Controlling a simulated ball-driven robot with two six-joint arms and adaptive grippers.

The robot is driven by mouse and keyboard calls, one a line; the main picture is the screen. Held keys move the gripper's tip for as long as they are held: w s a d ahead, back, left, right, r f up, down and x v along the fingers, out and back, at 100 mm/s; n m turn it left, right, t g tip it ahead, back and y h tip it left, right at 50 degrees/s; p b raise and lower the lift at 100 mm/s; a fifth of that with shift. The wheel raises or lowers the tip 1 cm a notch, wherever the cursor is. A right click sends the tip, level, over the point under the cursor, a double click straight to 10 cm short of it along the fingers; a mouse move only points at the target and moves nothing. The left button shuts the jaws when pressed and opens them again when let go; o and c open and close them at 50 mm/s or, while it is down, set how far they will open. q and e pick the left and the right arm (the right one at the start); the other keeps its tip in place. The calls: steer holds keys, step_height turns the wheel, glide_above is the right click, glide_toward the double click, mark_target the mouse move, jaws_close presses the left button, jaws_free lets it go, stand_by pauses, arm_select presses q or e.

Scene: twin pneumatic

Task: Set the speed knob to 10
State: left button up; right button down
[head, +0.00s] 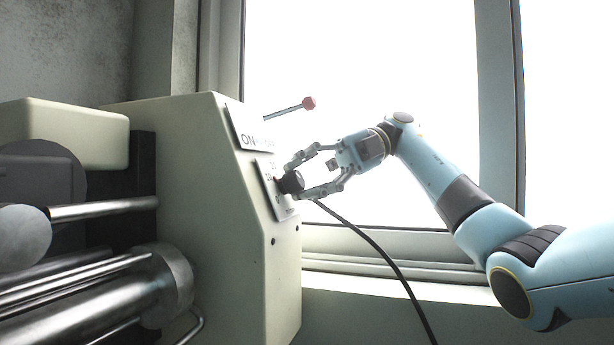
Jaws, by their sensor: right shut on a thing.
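The speed knob (291,182) is a black round knob on a small white dial plate (268,178) on the sloped front of a cream machine housing. Numbers show on the plate, with a 10 at its left side, but they are small and partly hidden. My right gripper (292,181) comes in from the right and is shut on the knob, one finger above it and one below. The knob's pointer is too small to read surely. My left gripper is not in view.
Above the dial, an ON plate (248,138) carries a lever with a red tip (308,103), just above my right gripper. A black cable (375,248) hangs below the gripper. Metal rollers (90,285) fill the lower left. A window stands behind.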

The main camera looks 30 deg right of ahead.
steer(key=shift+n+h, duration=0.6)
steer(key=shift+n, duration=0.1)
steer(key=c, duration=1)
jaws_free()
